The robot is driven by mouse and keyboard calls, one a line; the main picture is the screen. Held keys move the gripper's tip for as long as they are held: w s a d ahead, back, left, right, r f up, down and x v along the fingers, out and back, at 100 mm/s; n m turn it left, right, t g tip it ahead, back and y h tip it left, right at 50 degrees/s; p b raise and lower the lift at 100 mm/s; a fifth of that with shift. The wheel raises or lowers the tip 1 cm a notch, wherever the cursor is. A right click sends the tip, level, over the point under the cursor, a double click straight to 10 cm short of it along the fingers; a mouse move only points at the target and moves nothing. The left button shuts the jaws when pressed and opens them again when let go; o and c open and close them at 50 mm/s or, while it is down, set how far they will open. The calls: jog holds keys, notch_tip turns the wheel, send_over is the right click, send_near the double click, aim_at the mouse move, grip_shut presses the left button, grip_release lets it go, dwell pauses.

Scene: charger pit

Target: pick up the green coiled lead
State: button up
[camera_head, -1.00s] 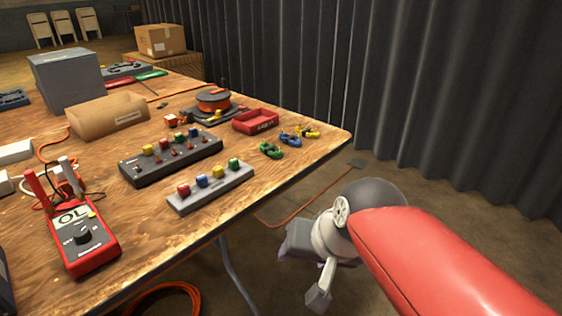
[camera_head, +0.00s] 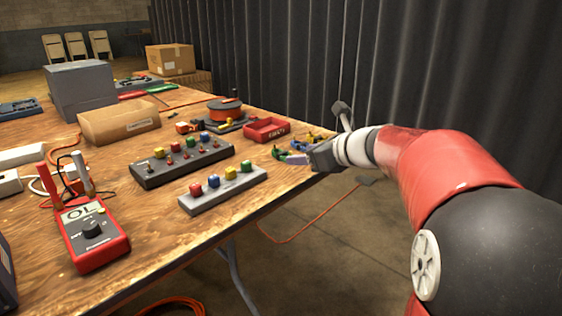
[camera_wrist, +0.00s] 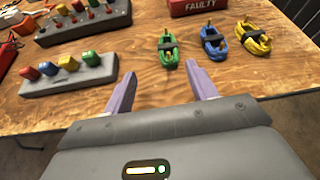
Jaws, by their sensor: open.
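The green coiled lead (camera_wrist: 168,48) lies on the wooden table, a small bundle with a dark band around its middle. In the wrist view it sits ahead of my gripper (camera_wrist: 158,82), beyond the fingertips and between their lines, nearer the right finger. The two purple fingers are apart with nothing between them. In the head view my gripper (camera_head: 292,157) is at the table's right end, close to the green lead (camera_head: 279,153), which it partly covers.
A blue coiled lead (camera_wrist: 214,43) and a yellow one (camera_wrist: 254,38) lie just right of the green lead. A red tray marked FAULTY (camera_wrist: 198,6) stands behind. A grey block with coloured plugs (camera_wrist: 68,76) is at left. The table's front edge is near my gripper.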

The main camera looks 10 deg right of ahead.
aim_at(291, 153)
jog(key=shift+w+d+m, duration=0.2)
jog(key=shift+w+m, duration=0.2)
jog(key=shift+w, duration=0.2)
jog(key=shift+w+a+f+t, duration=0.1)
jog(key=shift+w+a+t, duration=0.05)
jog(key=shift+w+t, duration=0.2)
jog(key=x, duration=0.6)
jog(key=shift+w+a+f, duration=0.1)
jog(key=shift+w+f, duration=0.15)
jog(key=shift+f, duration=0.1)
jog(key=c, duration=1.1)
